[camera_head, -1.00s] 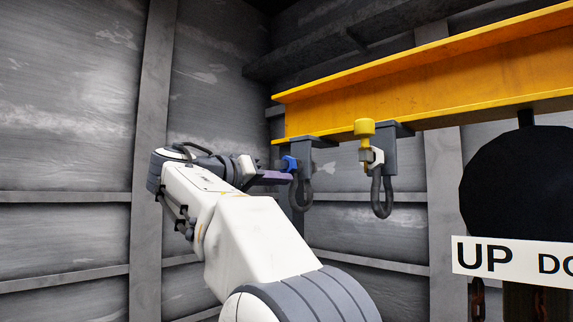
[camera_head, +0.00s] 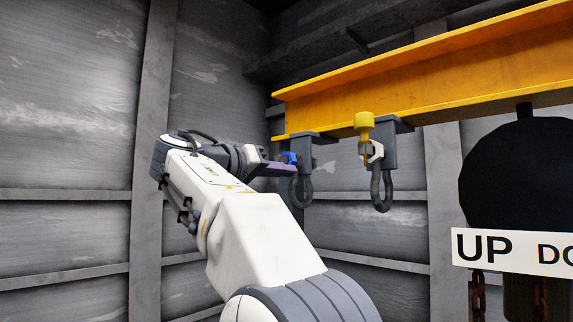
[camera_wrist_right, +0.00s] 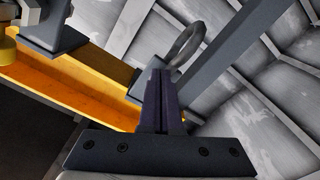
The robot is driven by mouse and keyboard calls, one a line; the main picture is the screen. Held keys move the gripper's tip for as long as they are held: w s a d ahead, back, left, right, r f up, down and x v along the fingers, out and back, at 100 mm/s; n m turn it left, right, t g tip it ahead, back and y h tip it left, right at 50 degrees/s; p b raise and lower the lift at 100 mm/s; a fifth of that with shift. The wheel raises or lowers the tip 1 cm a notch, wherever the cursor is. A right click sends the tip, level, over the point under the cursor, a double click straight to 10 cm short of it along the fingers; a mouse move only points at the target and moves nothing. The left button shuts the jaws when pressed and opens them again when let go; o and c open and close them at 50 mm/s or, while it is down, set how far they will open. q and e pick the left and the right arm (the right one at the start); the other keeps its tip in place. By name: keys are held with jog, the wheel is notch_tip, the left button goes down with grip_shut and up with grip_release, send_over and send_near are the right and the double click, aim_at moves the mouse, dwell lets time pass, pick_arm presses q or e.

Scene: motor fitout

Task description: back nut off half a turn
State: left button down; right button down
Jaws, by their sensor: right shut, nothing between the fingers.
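A blue nut (camera_head: 289,157) sits on the left grey beam clamp (camera_head: 312,138), partly hidden behind my right gripper (camera_head: 292,168). A dark shackle (camera_head: 304,192) hangs below that clamp. My right gripper's purple fingers are shut with nothing between them, just below and beside the blue nut; I cannot tell whether they touch it. In the right wrist view the closed fingers (camera_wrist_right: 161,75) point up at the shackle ring (camera_wrist_right: 187,45), and the nut cannot be made out. A second clamp (camera_head: 396,143) carries a pale nut (camera_head: 375,152) and a yellow-headed screw (camera_head: 364,122).
A yellow beam (camera_head: 420,84) runs along the top right. A second shackle (camera_head: 381,191) hangs from the right clamp. A black round body (camera_head: 518,190) and an UP sign (camera_head: 512,250) stand at right. Grey ribbed walls (camera_head: 70,110) enclose the space.

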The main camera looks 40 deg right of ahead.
jog(key=shift+s+r, duration=0.35)
jog(key=shift+s, duration=0.05)
jog(key=shift+r, duration=0.1)
dwell(0.4)
jog(key=shift+b, duration=0.3)
jog(key=s+a+b, duration=0.1)
jog(key=a, duration=0.5)
jog(key=shift+f, duration=0.3)
jog(key=shift+s, duration=0.1)
